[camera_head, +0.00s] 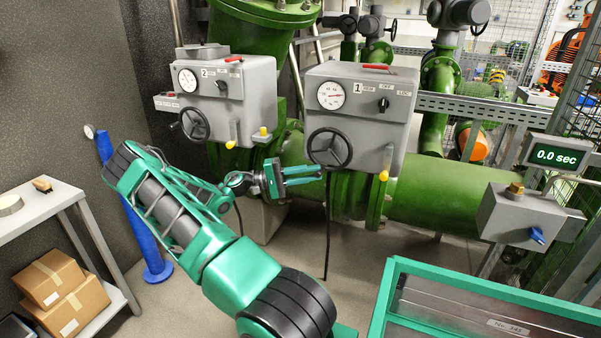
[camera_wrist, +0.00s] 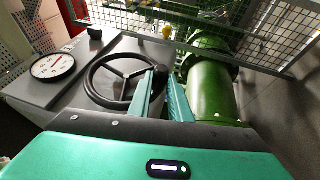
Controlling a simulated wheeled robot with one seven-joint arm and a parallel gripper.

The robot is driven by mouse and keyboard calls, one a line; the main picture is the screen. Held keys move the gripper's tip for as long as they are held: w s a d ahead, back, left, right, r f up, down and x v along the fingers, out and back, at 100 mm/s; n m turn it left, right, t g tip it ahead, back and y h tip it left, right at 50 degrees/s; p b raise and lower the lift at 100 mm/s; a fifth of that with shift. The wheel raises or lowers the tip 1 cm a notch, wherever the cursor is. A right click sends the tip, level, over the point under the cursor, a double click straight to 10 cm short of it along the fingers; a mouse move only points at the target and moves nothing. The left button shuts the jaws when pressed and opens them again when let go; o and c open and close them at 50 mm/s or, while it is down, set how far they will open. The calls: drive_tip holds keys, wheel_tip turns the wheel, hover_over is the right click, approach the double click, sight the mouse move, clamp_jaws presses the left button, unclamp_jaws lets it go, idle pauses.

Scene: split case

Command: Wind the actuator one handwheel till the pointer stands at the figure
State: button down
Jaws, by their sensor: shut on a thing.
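Actuator one is the grey box (camera_head: 395,112) marked 1, right of the grey box (camera_head: 231,101) marked 2. Its black three-spoke handwheel (camera_head: 329,148) is on the lower left of its front; the wheel also fills the middle of the wrist view (camera_wrist: 96,84). Its round white dial (camera_head: 331,95) is above the wheel and also shows in the wrist view (camera_wrist: 53,66); the figures are too small to read. The fingers hide the exact grip.
A second handwheel (camera_head: 195,124) is on box 2, left of my gripper. Yellow-knobbed levers (camera_head: 383,176) hang below the boxes. A green pipe (camera_head: 440,200) runs right. A green-framed case (camera_head: 480,295) stands front right, and a shelf with cartons (camera_head: 55,280) stands left.

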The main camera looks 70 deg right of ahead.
drive_tip(key=shift+s+a+f, duration=0.15)
drive_tip(key=shift+f, duration=0.25)
drive_tip(key=c, duration=1.8)
unclamp_jaws()
drive_tip(key=shift+o, duration=0.8)
drive_tip(key=shift+r, duration=0.1)
drive_tip(key=shift+r, duration=0.1)
drive_tip(key=v, duration=1.1)
